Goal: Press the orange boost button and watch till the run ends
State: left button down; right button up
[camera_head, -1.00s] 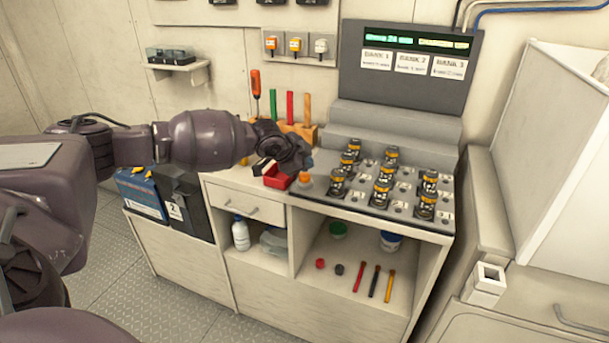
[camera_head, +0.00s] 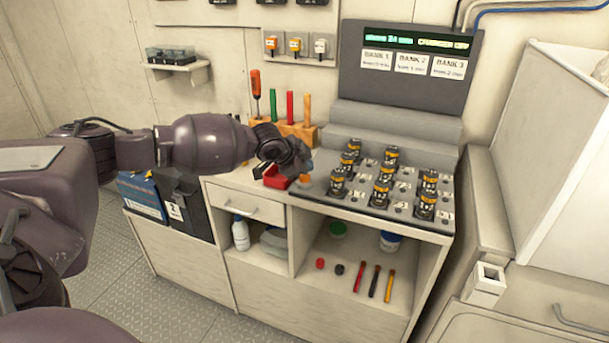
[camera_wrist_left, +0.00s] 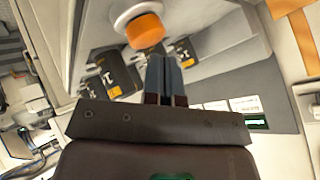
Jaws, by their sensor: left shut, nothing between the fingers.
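The orange boost button (camera_head: 305,179) sits in a pale round collar at the near left corner of the grey charger deck (camera_head: 315,188). It shows large in the left wrist view (camera_wrist_left: 146,32). My left gripper (camera_head: 306,163) is shut and empty, its tips just above the button in the head view. In the left wrist view the shut fingers (camera_wrist_left: 164,72) end close beside the button; I cannot tell whether they touch it. My right gripper is not in view.
Several black-and-orange batteries (camera_head: 381,190) stand upright on the deck, right of the button. Behind is a wooden rack (camera_head: 283,128) with upright tools. The shelf below holds loose items.

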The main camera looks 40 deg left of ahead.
pick_arm(q)
jog(key=shift+f, duration=0.5)
dwell(0.8)
jog(key=shift+r+p, duration=0.4)
jog(key=shift+r, duration=0.55)
jog(key=shift+f, duration=0.1)
